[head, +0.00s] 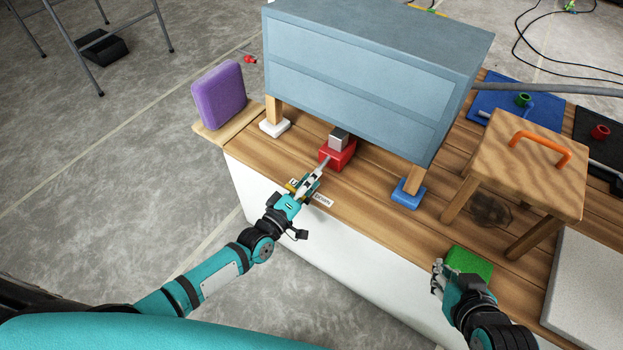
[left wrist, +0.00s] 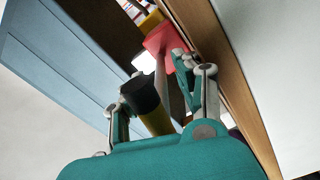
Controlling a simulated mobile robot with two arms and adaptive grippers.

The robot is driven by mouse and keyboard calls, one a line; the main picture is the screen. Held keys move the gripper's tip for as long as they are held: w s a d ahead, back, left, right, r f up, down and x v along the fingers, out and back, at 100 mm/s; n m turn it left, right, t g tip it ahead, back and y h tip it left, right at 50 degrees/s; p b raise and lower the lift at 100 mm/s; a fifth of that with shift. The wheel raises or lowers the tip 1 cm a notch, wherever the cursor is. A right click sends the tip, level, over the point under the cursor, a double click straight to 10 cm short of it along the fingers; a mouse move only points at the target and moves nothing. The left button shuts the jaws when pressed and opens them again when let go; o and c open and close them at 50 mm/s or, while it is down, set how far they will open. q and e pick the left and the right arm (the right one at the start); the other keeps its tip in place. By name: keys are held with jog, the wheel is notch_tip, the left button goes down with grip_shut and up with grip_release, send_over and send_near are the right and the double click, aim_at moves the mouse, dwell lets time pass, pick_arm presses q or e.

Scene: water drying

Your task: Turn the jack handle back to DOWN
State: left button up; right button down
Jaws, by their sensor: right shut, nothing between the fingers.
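The red jack (head: 338,153) stands on the wooden bench under the blue-grey cabinet (head: 370,75), with a grey block on its top. Its thin grey handle rod (head: 324,164) points toward the bench's front edge. My left gripper (head: 309,184) is at the handle's outer end. In the left wrist view the black and yellow grip (left wrist: 150,98) lies between the fingers; whether both press on it is unclear. A white label reading DOWN (head: 322,200) lies right of the gripper; another label is partly hidden at its left. My right gripper (head: 438,277) is shut and empty beside a green block.
The cabinet rests on legs with a white foot (head: 275,128) and a blue foot (head: 407,194). A purple pad (head: 218,95) stands at the bench's left end. The green block (head: 468,262) and a wooden stool (head: 525,165) with an orange handle are at the right.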

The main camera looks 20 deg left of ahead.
pick_arm(q)
jog(key=v, duration=1.1)
jog(key=shift+s, duration=0.4)
pick_arm(e)
jog(key=shift+a, duration=0.1)
pick_arm(q)
jog(key=shift+o, duration=0.3)
jog(key=shift+a, duration=0.1)
